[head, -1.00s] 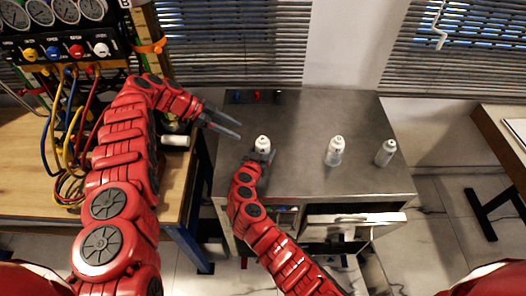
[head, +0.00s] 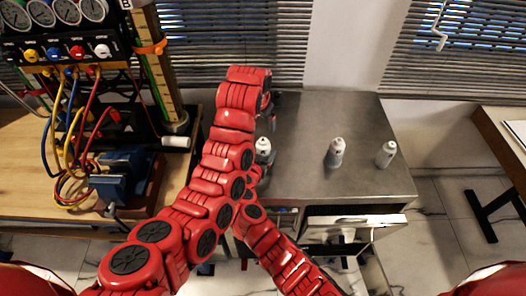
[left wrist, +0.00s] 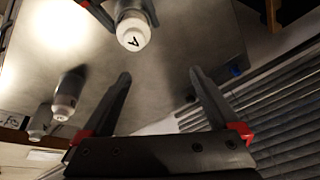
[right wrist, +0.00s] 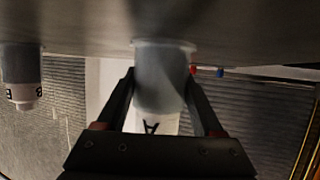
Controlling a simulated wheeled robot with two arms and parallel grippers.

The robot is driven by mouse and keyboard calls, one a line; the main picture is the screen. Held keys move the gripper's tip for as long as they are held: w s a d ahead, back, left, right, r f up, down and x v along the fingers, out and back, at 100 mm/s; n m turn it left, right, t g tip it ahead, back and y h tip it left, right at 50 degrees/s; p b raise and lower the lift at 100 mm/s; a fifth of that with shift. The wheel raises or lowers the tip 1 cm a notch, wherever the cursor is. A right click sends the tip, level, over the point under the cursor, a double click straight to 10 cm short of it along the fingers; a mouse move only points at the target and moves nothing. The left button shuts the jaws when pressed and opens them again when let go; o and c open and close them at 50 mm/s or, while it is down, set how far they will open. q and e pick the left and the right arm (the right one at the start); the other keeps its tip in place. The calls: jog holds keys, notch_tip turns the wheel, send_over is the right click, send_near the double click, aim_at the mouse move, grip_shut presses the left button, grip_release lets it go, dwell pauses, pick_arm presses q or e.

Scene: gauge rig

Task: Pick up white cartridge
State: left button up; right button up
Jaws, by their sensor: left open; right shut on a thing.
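A white cartridge (head: 263,146) stands upright on the metal table. Its tip is marked A in the left wrist view (left wrist: 133,32). My right gripper (right wrist: 161,75) is shut on this cartridge, with a finger on each side; my arms mostly hide this gripper in the head view. My left gripper (left wrist: 158,78) is open and empty, over the table close to the held cartridge. The head view mostly hides its fingers behind my left wrist. Two similar white cartridges, a middle one (head: 336,152) and a right one (head: 386,153), stand farther right.
The metal table (head: 310,115) is clear behind the cartridges. A drawer (head: 350,225) is open at its front. On the left, a wooden bench (head: 30,190) carries a gauge panel (head: 70,50), coloured hoses and a blue vise (head: 122,178).

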aim_at(264, 143)
jog(key=shift+s, duration=0.1)
pick_arm(q)
jog(key=s+d+r+n+y, duration=0.1)
jog(key=s+d+r+n, duration=0.1)
jog(key=s+n, duration=0.65)
jog(key=shift+n, duration=0.25)
jog(key=x, duration=0.3)
jog(key=w+x, duration=0.1)
jog(key=x, duration=0.2)
jog(key=shift+a+f, duration=0.1)
jog(key=x, duration=0.5)
jog(key=shift+w+a, duration=0.2)
jog(key=shift+a, duration=0.2)
grip_shut()
